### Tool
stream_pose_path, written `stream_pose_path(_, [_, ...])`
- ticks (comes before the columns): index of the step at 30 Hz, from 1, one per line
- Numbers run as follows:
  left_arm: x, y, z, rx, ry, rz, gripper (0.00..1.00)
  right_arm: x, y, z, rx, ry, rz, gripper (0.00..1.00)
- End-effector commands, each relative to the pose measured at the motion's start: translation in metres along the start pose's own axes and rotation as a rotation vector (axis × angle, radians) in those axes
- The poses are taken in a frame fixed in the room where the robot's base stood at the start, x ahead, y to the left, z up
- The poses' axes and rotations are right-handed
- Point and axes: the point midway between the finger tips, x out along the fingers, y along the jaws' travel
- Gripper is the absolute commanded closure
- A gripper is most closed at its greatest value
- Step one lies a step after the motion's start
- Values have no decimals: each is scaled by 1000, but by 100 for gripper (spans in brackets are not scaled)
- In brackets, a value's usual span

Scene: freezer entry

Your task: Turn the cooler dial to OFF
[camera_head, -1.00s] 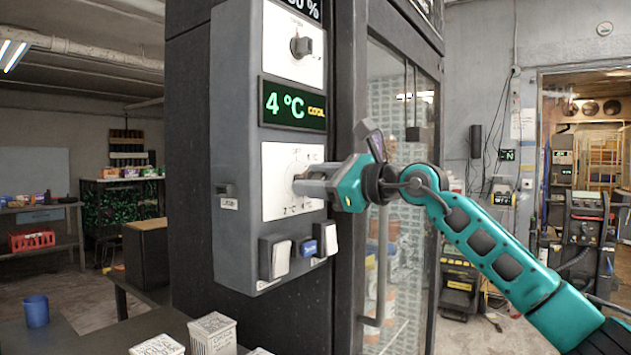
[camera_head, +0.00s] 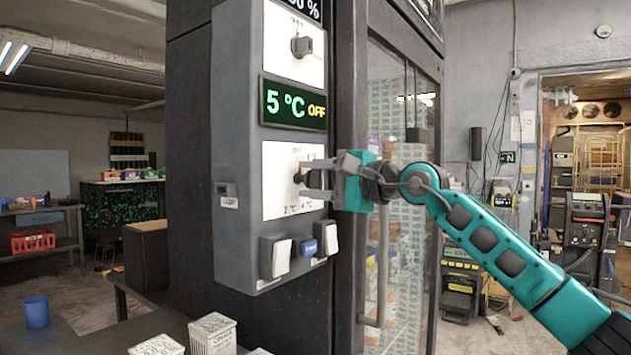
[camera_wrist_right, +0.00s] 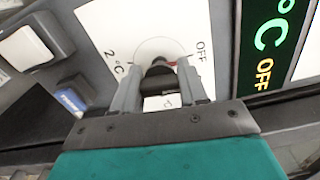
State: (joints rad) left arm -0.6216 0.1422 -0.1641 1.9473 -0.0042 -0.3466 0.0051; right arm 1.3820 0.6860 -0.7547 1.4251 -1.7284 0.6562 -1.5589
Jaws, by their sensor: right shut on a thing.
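The lower white dial panel (camera_head: 278,207) is on the front of the grey control box. Its cooler dial (camera_head: 297,178) is mostly hidden by my right gripper (camera_head: 304,180), which reaches in from the right with its fingers on the knob. In the right wrist view, my right gripper (camera_wrist_right: 157,78) is shut around the dark dial knob (camera_wrist_right: 158,68), one finger on each side. A red mark on the knob points towards the OFF lettering (camera_wrist_right: 202,51). The green display (camera_head: 292,103) above reads 5 °C and OFF. My left gripper is not in view.
Another dial (camera_head: 302,46) sits on a panel above the display. White rocker switches (camera_head: 275,257) and a small blue button (camera_head: 308,248) are below the dial panel. A glass door (camera_head: 392,110) with a vertical handle (camera_head: 382,265) stands right of the box, behind my arm.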

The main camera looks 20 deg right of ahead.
Motion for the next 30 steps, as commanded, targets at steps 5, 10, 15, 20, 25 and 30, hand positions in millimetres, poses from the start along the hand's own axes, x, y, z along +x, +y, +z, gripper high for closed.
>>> stream_pose_path(5, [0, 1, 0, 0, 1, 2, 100, 0, 0, 0, -81, 1, -1, 88])
stream_pose_path(10, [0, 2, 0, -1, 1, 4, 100, 0, 0, 0, -125, 1, 0, 88])
stream_pose_path(15, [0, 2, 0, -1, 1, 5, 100, 0, 0, 0, -141, 0, 0, 88])
stream_pose_path(20, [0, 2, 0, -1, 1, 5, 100, 0, 0, 0, -145, 0, 0, 88])
stream_pose_path(25, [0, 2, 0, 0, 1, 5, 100, 0, 0, 0, -145, 1, 0, 88])
stream_pose_path(30, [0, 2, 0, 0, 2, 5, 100, 0, 0, 0, -144, 0, 0, 43])
